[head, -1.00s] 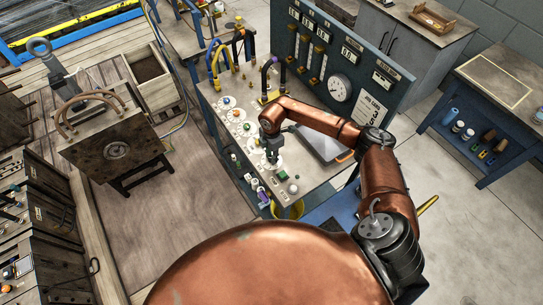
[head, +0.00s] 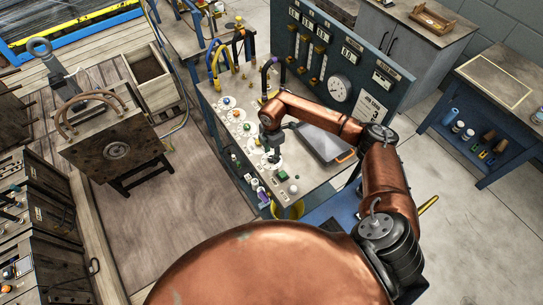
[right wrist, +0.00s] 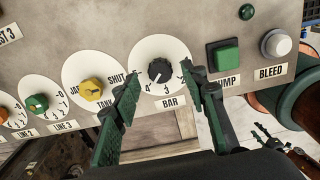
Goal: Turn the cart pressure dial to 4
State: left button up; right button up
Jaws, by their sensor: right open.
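The pressure dial (right wrist: 160,70) is a black knob on a round white plate marked BAR, with 4 at its lower left, 3 below and 2 at its right. A pale pointer mark on the knob seems to face lower left, towards the 4; I cannot read it exactly. Its plate also shows in the head view (head: 272,162). In the head view, my right gripper (head: 272,148) is over the panel edge. My left gripper is not clearly seen.
The yellow TANK knob (right wrist: 92,90) and green LINE 3 knob (right wrist: 38,103) are left of the dial. The green PUMP button (right wrist: 223,56) and grey BLEED knob (right wrist: 278,44) are right of it. A grey tray (head: 326,143) lies on the bench behind.

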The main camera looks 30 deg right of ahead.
aim_at(271, 158)
notch_tip(271, 158, up, 10)
dwell(0.3)
jog(key=shift+a+f, duration=0.1)
jog(key=shift+f, duration=0.05)
dwell(0.3)
